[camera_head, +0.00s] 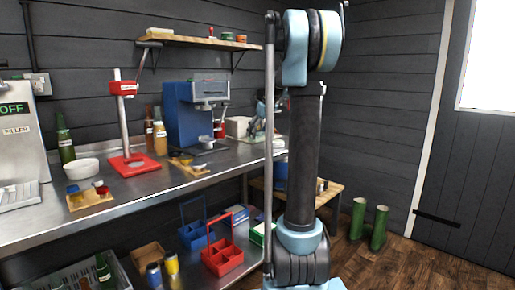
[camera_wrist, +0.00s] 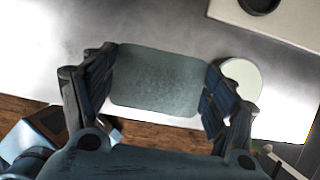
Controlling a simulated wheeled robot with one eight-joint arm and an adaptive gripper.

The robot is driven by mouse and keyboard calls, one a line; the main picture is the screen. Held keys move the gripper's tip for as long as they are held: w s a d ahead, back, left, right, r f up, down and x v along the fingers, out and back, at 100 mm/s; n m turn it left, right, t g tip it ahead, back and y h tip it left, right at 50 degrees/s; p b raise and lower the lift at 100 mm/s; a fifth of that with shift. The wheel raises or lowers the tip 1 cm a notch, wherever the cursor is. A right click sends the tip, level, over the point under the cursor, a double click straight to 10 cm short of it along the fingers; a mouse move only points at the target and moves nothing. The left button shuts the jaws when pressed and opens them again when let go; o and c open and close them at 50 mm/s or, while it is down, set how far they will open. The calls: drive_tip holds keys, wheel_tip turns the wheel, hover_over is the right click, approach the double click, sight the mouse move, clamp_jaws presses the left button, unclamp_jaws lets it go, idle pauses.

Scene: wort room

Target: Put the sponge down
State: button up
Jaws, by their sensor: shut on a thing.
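The sponge (camera_wrist: 158,82) is a grey-green rounded block in the middle of the wrist view. My gripper (camera_wrist: 161,68) is shut on it, with one dark finger pressed to its left side and one to its right. The steel counter (camera_wrist: 60,40) lies beneath the sponge; the gap between them is hard to judge. In the head view my gripper (camera_head: 262,112) is at the right end of the steel counter (camera_head: 140,188), partly hidden behind my arm. The sponge cannot be made out there.
A white round object (camera_wrist: 240,77) is close by the right finger. A pale block (camera_wrist: 285,25) with a dark round part is at the top right. In the head view, a white box (camera_head: 238,126) and a blue machine (camera_head: 180,112) stand left of my gripper.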

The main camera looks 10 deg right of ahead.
drive_tip(key=shift+a+f, duration=0.1)
drive_tip(key=shift+f, duration=2.8)
drive_tip(key=o, duration=1.4)
drive_tip(key=shift+s, duration=0.1)
